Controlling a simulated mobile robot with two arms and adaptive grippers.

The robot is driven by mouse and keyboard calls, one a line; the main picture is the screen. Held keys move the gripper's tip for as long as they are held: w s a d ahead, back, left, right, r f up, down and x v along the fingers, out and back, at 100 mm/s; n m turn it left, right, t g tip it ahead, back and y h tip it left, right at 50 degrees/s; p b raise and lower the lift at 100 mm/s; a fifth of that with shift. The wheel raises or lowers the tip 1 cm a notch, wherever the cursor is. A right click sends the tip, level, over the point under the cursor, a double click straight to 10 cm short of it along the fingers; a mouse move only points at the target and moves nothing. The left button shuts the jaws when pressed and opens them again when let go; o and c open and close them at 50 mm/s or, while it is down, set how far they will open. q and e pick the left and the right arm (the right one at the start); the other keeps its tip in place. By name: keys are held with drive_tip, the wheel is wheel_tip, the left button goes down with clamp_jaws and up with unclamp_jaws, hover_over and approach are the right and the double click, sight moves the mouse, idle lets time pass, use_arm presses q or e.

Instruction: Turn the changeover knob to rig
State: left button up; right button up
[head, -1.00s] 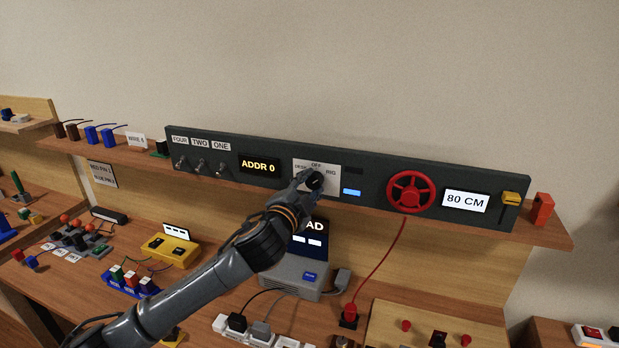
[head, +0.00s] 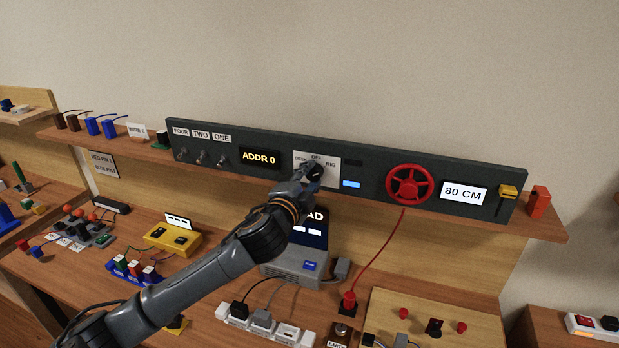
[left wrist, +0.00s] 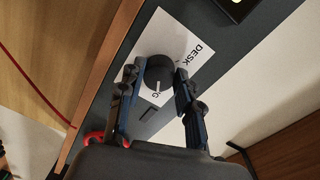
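The changeover knob (head: 314,171) is a round black knob on a white card (head: 330,177) in the dark panel, with DESK at left, OFF above and RIG at right. It also shows in the left wrist view (left wrist: 158,71), where DESK is readable and a G shows below the knob. My left gripper (head: 307,174) is at the knob, and in the left wrist view its two fingers (left wrist: 159,76) stand on either side of it. I cannot tell whether they press on it. My right gripper is out of view.
The ADDR 0 display (head: 259,159) is left of the knob, with several toggle switches (head: 201,157) beyond. A small blue-lit display (head: 351,184) and a red handwheel (head: 409,185) are to the right. A grey box (head: 294,267) stands on the bench below my gripper.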

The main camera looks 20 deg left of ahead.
use_arm(q)
drive_tip(key=o, duration=0.4)
drive_tip(key=s, duration=1.2)
drive_tip(key=shift+a+r, duration=0.2)
drive_tip(key=shift+a, duration=0.15)
drive_tip(key=shift+f, duration=0.1)
